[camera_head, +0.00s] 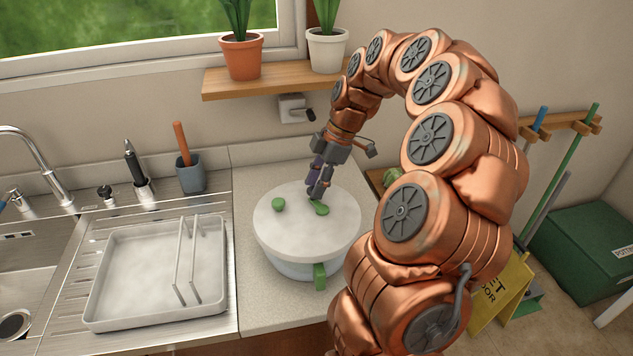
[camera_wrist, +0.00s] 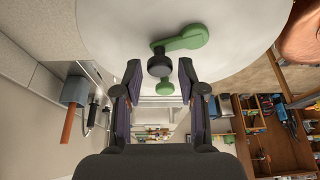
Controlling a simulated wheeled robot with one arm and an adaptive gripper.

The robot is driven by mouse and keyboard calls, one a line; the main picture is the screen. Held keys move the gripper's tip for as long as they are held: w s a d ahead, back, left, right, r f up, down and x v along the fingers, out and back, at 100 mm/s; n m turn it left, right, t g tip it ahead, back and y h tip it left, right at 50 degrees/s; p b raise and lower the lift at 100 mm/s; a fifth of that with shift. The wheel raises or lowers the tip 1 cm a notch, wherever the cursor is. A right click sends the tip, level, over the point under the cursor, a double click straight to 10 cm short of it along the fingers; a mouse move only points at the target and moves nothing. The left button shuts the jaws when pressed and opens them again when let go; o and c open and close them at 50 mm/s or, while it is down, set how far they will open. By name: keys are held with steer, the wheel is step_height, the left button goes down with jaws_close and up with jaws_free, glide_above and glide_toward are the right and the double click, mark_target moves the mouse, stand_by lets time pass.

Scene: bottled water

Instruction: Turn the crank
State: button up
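A round white lid (camera_head: 290,222) sits on a pale bowl (camera_head: 290,267) on the counter. In the wrist view the crank arm (camera_wrist: 186,40) ends near a dark round knob (camera_wrist: 160,66).
A green handle (camera_head: 320,276) sticks out at the bowl's front. A dish tray (camera_head: 158,270) with a rack lies to the left, beside the sink. A blue-grey cup (camera_head: 191,175) stands behind it. A shelf (camera_head: 265,83) with two potted plants hangs above.

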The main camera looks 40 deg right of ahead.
jaws_close()
steer(key=shift+f+b, duration=0.1)
steer(key=shift+b, duration=0.25)
